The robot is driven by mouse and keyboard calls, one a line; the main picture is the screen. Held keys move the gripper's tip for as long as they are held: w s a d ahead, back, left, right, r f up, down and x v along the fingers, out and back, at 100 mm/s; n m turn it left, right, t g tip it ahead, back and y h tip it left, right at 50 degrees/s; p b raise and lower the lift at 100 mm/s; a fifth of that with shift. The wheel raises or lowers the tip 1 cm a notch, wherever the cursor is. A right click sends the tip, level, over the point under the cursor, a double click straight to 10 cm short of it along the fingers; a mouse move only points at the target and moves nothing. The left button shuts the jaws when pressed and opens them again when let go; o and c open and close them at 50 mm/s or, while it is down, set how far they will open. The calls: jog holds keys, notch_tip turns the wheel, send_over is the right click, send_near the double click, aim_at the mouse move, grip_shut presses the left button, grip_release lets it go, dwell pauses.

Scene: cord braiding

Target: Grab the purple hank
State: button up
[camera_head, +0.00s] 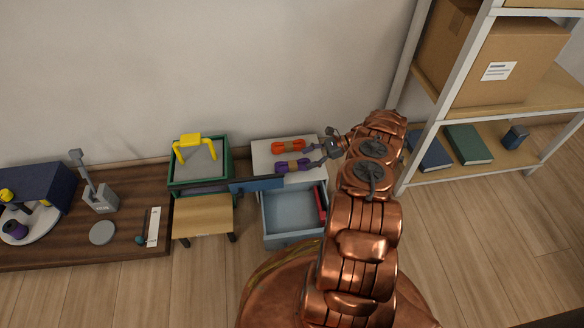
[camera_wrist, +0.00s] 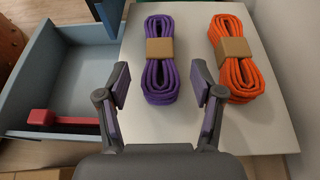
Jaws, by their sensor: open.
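The purple hank (camera_wrist: 161,74) lies on a white top, bound round its middle by a tan band. In the wrist view my open gripper (camera_wrist: 163,90) has one finger to each side of the hank's near end, and the fingers look apart from it. In the head view the purple hank (camera_head: 293,165) lies just left of my gripper (camera_head: 324,155). The orange hank (camera_wrist: 237,57), also with a tan band, lies to its right in the wrist view; in the head view it is the orange hank (camera_head: 288,147) behind the purple one.
An open grey-blue drawer (camera_head: 266,224) holding a red object (camera_head: 320,204) extends below the white top (camera_head: 262,149). A green tray (camera_head: 173,171) with a yellow handle stands to the left. A wooden stool (camera_head: 203,215) stands before it. A shelf rack (camera_head: 425,120) stands to the right.

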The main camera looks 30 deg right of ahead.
aim_at(298, 163)
jog(key=shift+f+b+x, duration=0.2)
jog(key=shift+b+x, duration=1.25)
jog(key=shift+x, duration=1.35)
jog(key=shift+d, duration=0.1)
jog(key=shift+c, duration=0.2)
jog(key=shift+s, duration=0.1)
jog(key=c, duration=1.1)
jog(key=shift+c, duration=0.3)
